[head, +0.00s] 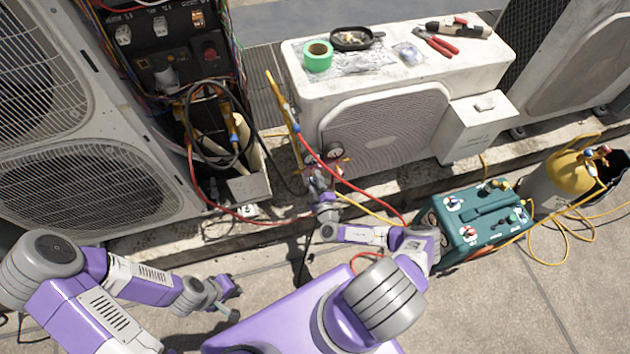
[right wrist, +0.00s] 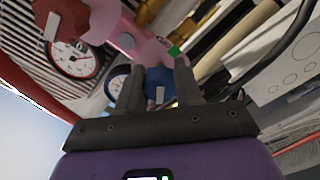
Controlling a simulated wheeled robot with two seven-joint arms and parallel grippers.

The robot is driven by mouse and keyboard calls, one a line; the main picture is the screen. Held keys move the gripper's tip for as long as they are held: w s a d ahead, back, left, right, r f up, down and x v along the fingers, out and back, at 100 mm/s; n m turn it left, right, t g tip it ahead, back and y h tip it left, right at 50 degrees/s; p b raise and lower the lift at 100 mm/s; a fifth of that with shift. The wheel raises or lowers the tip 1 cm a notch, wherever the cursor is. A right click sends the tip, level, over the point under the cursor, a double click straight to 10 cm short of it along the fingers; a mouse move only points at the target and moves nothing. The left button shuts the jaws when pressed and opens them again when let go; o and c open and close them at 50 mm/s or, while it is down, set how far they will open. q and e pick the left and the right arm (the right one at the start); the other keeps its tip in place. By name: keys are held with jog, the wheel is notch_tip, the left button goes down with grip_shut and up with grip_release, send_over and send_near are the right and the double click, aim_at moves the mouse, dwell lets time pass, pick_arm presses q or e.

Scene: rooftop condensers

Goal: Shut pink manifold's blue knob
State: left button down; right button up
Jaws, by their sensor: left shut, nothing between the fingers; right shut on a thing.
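The pink manifold (right wrist: 122,28) hangs in front of the white condenser and runs diagonally across the top of the right wrist view. Its blue knob (right wrist: 160,92) sits between the fingers of my right gripper (right wrist: 158,68), which is shut on it. A red knob (right wrist: 62,18) is at the other end, upper left. In the head view my right gripper (head: 317,181) reaches the manifold just below its gauges (head: 334,152), and the knob is too small to make out there. My left gripper (head: 232,291) is shut and empty, low over the paving at lower left.
Red and yellow hoses (head: 365,188) run from the manifold area toward a teal machine (head: 483,228) at right. The condenser top (head: 388,78) holds green tape (head: 318,56) and tools. An open electrical cabinet (head: 170,60) is at left.

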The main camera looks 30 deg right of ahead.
jog(key=m, duration=0.7)
jog(key=shift+f, duration=0.15)
dwell(0.4)
jog(key=o, duration=1)
jog(key=shift+s, duration=0.1)
jog(key=p+v, duration=0.2)
jog(key=v, duration=0.5)
jog(key=shift+s, duration=0.25)
jog(key=shift+a, duration=0.1)
